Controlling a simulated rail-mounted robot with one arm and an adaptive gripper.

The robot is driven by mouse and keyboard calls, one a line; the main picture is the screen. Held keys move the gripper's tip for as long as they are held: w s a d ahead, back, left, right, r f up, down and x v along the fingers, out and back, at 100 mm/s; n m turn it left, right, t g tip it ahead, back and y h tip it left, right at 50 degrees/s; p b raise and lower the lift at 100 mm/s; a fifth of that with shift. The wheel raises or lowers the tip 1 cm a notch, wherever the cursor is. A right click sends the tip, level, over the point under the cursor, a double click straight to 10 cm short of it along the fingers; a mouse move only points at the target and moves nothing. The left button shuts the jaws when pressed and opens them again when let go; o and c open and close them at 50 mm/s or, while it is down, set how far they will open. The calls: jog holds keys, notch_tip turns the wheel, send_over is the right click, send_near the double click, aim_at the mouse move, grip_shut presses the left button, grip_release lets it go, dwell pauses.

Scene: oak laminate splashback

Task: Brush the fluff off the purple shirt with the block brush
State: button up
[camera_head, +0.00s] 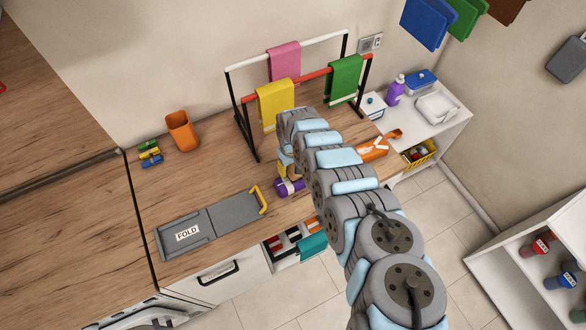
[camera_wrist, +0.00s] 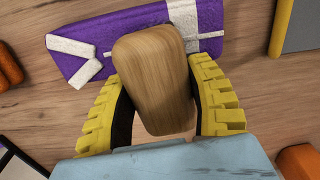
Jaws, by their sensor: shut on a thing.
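The purple shirt (camera_wrist: 122,38) lies on the wooden counter, below and beyond my gripper in the wrist view. In the head view, the shirt (camera_head: 289,188) is small and partly covered by my arm. White strips (camera_wrist: 72,47) lie on its left end and a white band (camera_wrist: 184,14) crosses its right part. I cannot tell which white is fluff. My gripper (camera_wrist: 158,75) has yellow ribbed fingers and is shut on the wooden block brush (camera_wrist: 158,95). The brush hides the shirt's near middle edge. Its bristles are hidden, and I cannot tell if it touches the shirt.
A grey folding board (camera_head: 231,216) with a yellow handle lies left of the shirt. A rack (camera_head: 240,105) with hanging cloths stands behind. An orange cup (camera_head: 181,131) is at the back left. An open drawer (camera_head: 290,249) is in front. Bare counter lies between board and rack.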

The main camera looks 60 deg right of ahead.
aim_at(293, 165)
jog(key=r, duration=0.1)
jog(key=r+p, duration=0.1)
jog(key=r, duration=0.1)
jog(key=shift+s, duration=0.35)
jog(key=shift+r+p, duration=0.45)
jog(key=shift+p, duration=0.2)
notch_tip(293, 165, up, 2)
jog(key=shift+r+p, duration=0.2)
jog(key=shift+p, duration=0.9)
jog(key=shift+d+r, duration=0.1)
jog(key=shift+r, duration=0.75)
